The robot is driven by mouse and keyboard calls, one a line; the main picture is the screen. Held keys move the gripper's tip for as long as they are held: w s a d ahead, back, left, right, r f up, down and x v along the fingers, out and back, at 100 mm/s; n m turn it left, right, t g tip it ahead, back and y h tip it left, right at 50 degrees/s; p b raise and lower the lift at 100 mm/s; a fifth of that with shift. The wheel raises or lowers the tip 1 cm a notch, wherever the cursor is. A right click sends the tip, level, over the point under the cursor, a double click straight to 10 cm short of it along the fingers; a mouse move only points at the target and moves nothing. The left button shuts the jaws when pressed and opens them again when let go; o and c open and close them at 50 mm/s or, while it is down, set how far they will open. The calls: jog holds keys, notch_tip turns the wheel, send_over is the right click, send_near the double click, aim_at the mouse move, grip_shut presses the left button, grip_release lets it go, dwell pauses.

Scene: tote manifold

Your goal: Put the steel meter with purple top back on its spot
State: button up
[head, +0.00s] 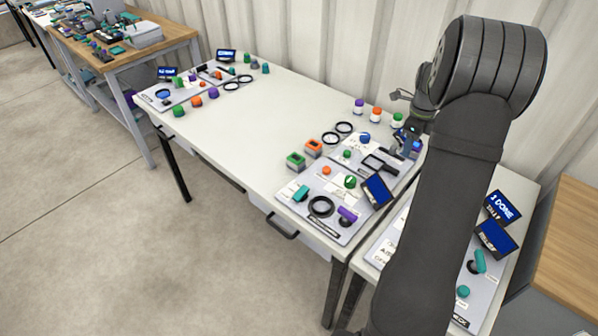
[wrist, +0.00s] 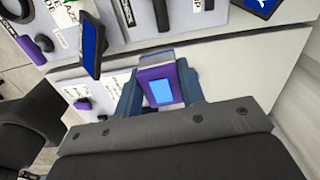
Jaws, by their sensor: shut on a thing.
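In the wrist view, the meter (wrist: 147,76) has a purple top with a small light-blue screen and a grey steel side. My gripper (wrist: 161,92) is shut on it, with one blue-grey finger on each side. The meter is held in front of a pale surface, and I cannot tell the gap beneath it. In the head view, my gripper (head: 411,128) is at the back right of the long white table, small and partly behind my arm. The meter cannot be made out clearly there. Its spot cannot be identified in either view.
Grey boards with knobs, rings and tilted blue screens (head: 377,190) cover the right part of the table (head: 270,115). White jars with purple (head: 359,103), orange and green tops stand near the gripper. The table's middle is clear.

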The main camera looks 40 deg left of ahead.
jog(key=s+a+n, duration=1.7)
jog(key=s+a, duration=0.1)
jog(key=s, duration=0.3)
jog(key=s+a+f, duration=0.1)
jog(key=a+f, duration=0.1)
jog(key=a, duration=0.1)
jog(key=s+a+f, duration=0.2)
jog(key=a+f, duration=0.1)
jog(key=a, duration=0.1)
jog(key=s+a+f, duration=0.2)
jog(key=a, duration=0.1)
jog(key=shift+s+a+f, duration=0.1)
jog(key=shift+a+f, duration=0.2)
jog(key=shift+f, duration=0.05)
jog(key=shift+s+a+f, duration=0.1)
jog(key=shift+a+f, duration=0.05)
jog(key=shift+f, duration=1.95)
jog(key=shift+f, duration=0.1)
jog(key=o, duration=1.1)
